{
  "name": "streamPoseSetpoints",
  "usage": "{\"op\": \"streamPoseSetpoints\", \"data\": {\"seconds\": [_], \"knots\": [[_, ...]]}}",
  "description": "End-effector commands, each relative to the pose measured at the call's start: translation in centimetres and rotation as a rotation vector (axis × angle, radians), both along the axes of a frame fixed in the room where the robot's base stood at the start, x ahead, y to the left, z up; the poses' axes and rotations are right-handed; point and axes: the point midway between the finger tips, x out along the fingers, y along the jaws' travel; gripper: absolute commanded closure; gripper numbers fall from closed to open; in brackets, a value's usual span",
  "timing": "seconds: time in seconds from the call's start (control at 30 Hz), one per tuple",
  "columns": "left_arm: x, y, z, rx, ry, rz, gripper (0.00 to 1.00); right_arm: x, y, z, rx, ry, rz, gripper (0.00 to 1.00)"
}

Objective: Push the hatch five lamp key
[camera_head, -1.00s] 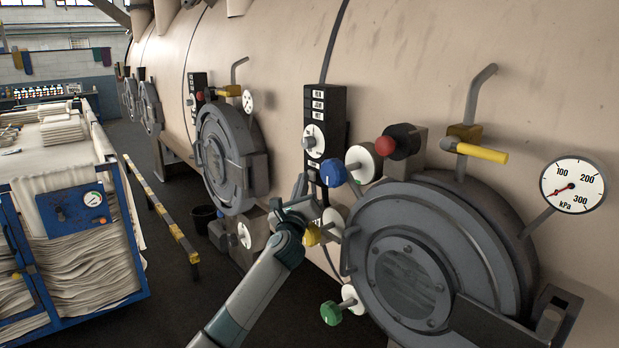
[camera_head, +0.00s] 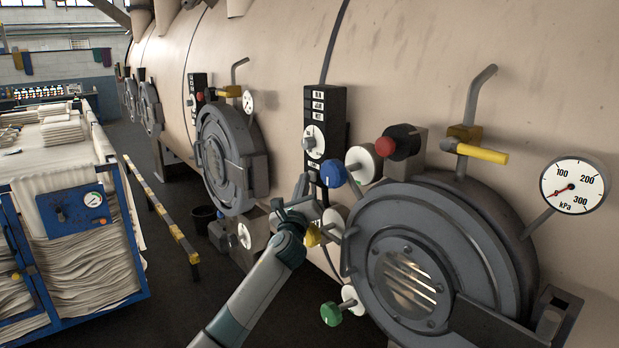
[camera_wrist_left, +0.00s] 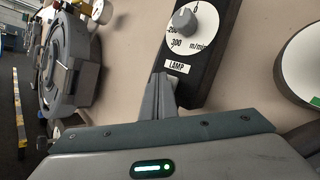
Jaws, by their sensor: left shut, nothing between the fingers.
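The near hatch (camera_head: 465,225) is a round grey door on the beige vessel. Its round window (camera_head: 408,280) is lit, with bright stripes inside. A tall black control panel (camera_head: 337,110) stands left of it, with small white labels and a dial. In the left wrist view a white LAMP label (camera_wrist_left: 177,67) sits on the panel below the speed dial (camera_wrist_left: 192,25). My left gripper (camera_head: 302,184) is shut and empty at the panel's lower part. Its fingertips (camera_wrist_left: 161,78) are just by the LAMP label and hide the lamp key; I cannot tell whether they touch it.
A blue knob (camera_head: 333,173), a yellow knob (camera_head: 313,236) and a green knob (camera_head: 331,314) stick out around the hatch's left side. A red knob (camera_head: 385,146) is above it. A blue cart of cloth (camera_head: 135,240) stands at left; dark floor lies between.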

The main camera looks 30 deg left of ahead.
Motion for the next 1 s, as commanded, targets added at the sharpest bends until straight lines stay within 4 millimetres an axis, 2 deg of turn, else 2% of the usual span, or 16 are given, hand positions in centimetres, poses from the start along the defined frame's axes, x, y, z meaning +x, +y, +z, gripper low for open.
{"op": "streamPoseSetpoints", "data": {"seconds": [0.3, 0.77, 1.0], "knots": [[-1.3, 0.5, 0.0, 0.001, 0.001, 0.0, 1.0, 0.0, 0.0, 0.9, 0.0, 0.0, 0.0, 0.69], [-1.6, 0.7, 0.0, 0.001, 0.0, 0.0, 1.0, 0.0, 0.0, 1.0, 0.0, 0.0, 0.0, 0.69], [-2.7, 1.2, 0.1, 0.001, 0.002, 0.001, 1.0, 0.0, 0.0, 1.7, 0.0, 0.0, 0.0, 0.69]]}}
